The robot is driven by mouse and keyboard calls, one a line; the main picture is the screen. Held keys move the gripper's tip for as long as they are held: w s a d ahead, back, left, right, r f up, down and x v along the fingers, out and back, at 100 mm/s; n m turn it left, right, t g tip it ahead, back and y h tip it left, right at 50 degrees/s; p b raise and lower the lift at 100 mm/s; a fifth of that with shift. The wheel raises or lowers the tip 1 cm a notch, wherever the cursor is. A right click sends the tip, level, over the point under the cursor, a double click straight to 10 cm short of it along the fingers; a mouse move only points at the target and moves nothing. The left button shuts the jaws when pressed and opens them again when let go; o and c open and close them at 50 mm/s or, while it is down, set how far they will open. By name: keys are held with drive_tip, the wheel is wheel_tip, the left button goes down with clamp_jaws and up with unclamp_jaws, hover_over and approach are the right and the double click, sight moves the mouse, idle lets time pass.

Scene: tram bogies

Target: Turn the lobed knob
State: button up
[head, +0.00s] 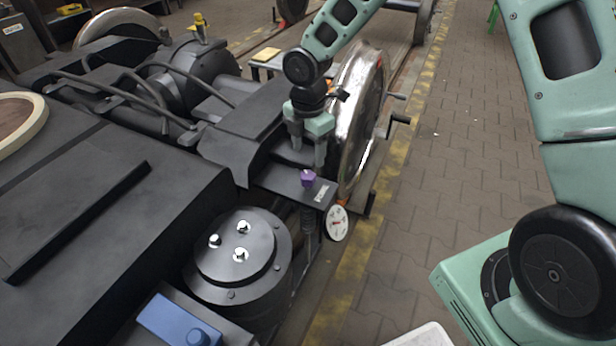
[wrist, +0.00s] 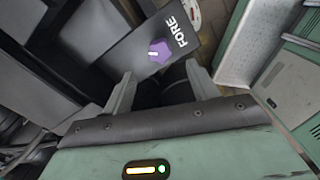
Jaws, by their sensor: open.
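The purple lobed knob (head: 308,178) sits on a dark flat plate (head: 283,184) at the near side of the bogie, beside a small white label. In the wrist view the knob lies beyond the gap between the two fingertips (wrist: 160,84).
A round white dial (head: 337,223) with a red mark hangs just below the plate. A large steel wheel (head: 362,115) with crank handles stands behind my gripper. A dark cylinder with bright bolts (head: 238,246) is nearer. The paved floor (head: 470,150) at right is clear.

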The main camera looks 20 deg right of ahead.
sight(308, 175)
wheel_tip(308, 175, down, 8)
drive_tip(key=shift+b, duration=1.05)
drive_tip(key=c, duration=1)
